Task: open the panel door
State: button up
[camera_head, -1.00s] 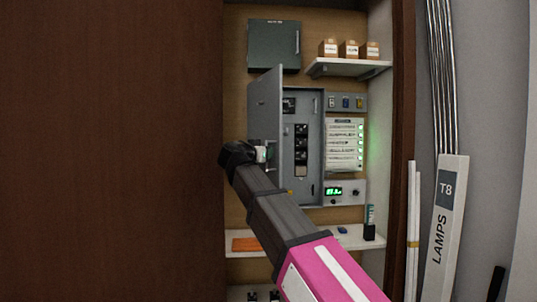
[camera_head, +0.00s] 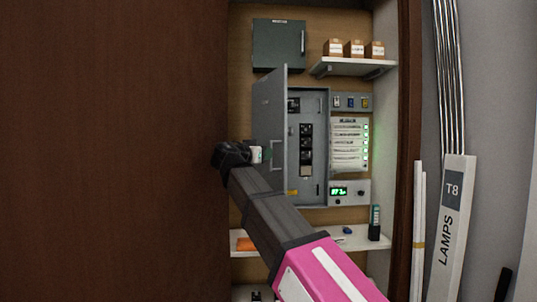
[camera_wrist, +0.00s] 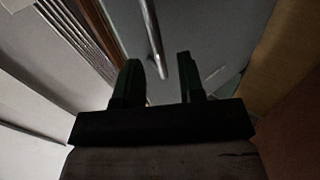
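The grey panel door (camera_head: 268,110) stands swung out to the left of the electrical panel (camera_head: 307,185), with the panel's inside and switches showing. Its handle (camera_head: 281,155) is a bar on the door face in the head view. My gripper (camera_head: 257,154) is left of the handle, in front of the door. In the wrist view the handle (camera_wrist: 152,38) runs down into the gap between my two dark, spread fingers (camera_wrist: 160,77). The gripper is open and holds nothing. I cannot tell whether the bar lies between the fingers or just beyond them.
A brown wall or door (camera_head: 110,150) fills the left side, close to my gripper. A dark green box (camera_head: 278,46) hangs above the panel. A shelf with boxes (camera_head: 352,68) is at upper right. A lower shelf (camera_head: 355,240) runs beneath the panel. A lamp carton (camera_head: 455,210) stands right.

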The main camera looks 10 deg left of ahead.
jog(key=v, duration=0.6)
jog(key=shift+s, duration=0.1)
